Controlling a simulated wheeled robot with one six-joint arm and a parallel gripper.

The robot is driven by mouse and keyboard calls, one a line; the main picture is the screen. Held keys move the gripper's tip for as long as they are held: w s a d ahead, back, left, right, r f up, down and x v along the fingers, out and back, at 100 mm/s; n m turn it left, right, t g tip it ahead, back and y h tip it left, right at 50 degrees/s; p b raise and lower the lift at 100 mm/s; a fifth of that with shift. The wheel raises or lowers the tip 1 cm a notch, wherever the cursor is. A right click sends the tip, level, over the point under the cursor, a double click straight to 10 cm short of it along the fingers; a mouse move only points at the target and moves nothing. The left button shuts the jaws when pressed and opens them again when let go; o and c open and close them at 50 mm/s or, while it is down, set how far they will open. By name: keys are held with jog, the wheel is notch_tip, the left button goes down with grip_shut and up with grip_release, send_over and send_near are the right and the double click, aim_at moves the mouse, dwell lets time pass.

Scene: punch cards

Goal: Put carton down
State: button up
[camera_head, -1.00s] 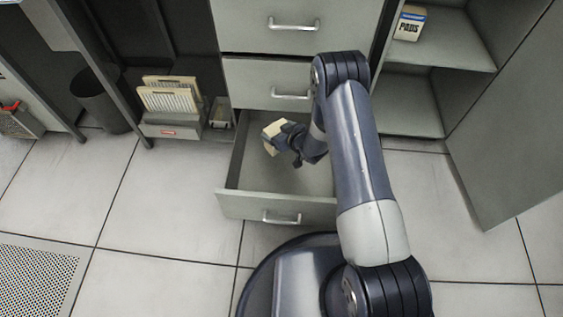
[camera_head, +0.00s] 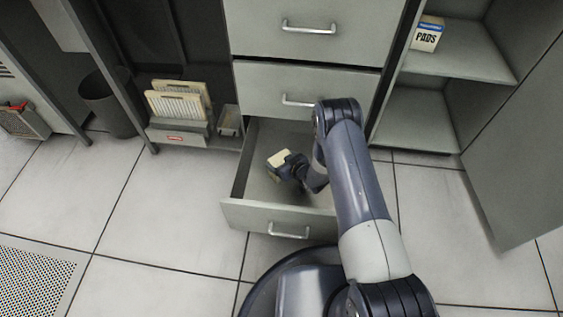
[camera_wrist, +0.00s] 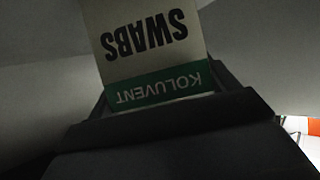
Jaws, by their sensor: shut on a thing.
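A small cream carton (camera_head: 279,158) is held in my gripper (camera_head: 287,167), inside the open bottom drawer (camera_head: 270,219). In the wrist view the carton (camera_wrist: 150,45) shows the upside-down word SWABS and a green band reading KOLUVENT. The dark gripper (camera_wrist: 165,115) is shut on the carton and covers its near end. I cannot tell whether the carton touches the drawer floor. The rest of the drawer floor in view looks empty, with its right part hidden behind my arm.
Closed drawers (camera_head: 306,87) stand above the open one. A box marked PADS (camera_head: 428,35) sits on a shelf at the upper right. A rack with cards (camera_head: 180,104), a small bin (camera_head: 229,120) and a waste bin (camera_head: 108,105) are to the left.

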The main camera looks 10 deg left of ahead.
jog(key=shift+r, duration=0.1)
jog(key=o, duration=1)
jog(key=shift+c, duration=0.2)
jog(key=shift+d+r, duration=0.1)
jog(key=shift+r, duration=0.1)
jog(key=p+v, duration=0.4)
jog(key=v, duration=0.7)
jog(key=shift+s+d, duration=0.2)
jog(key=shift+s, duration=0.05)
jog(key=shift+r, duration=0.1)
